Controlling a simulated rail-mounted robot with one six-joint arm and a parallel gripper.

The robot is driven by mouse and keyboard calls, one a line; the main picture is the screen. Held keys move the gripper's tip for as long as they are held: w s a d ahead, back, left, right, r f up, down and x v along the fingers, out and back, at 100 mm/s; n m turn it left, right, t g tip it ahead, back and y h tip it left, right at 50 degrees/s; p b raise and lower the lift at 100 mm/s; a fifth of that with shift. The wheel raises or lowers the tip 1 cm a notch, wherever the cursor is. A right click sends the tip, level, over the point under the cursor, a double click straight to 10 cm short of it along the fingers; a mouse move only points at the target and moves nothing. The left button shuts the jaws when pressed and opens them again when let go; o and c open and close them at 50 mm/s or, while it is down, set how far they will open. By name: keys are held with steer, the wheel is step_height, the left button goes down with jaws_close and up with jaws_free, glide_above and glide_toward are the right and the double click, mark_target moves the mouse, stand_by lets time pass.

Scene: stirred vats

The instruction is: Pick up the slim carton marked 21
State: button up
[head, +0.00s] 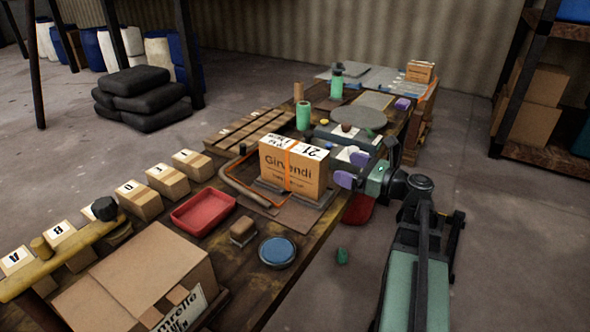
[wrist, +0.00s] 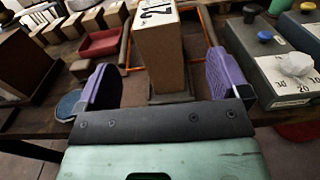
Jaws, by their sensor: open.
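The carton marked 21 (head: 282,172) is a brown box with an orange strap and a white label on top. It stands upright on a dark grey plate (head: 307,215) on the wooden table. In the wrist view the carton (wrist: 161,62) shows a narrow plain side, straight ahead. My gripper (head: 352,169) is just right of the carton in the head view, with its purple fingers apart. In the wrist view my open gripper (wrist: 163,78) has one finger to each side of the carton's line. The gripper is empty, and the carton appears in front of the fingers, not held.
Grey scale-like boxes (wrist: 285,75) stand close right of my gripper in the wrist view. A row of small lettered boxes (head: 140,199) lines the left.

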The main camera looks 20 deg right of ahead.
mark_target(314, 157)
steer(key=x, duration=1)
steer(key=shift+w+a, duration=0.1)
steer(key=shift+a, duration=0.2)
jaws_close()
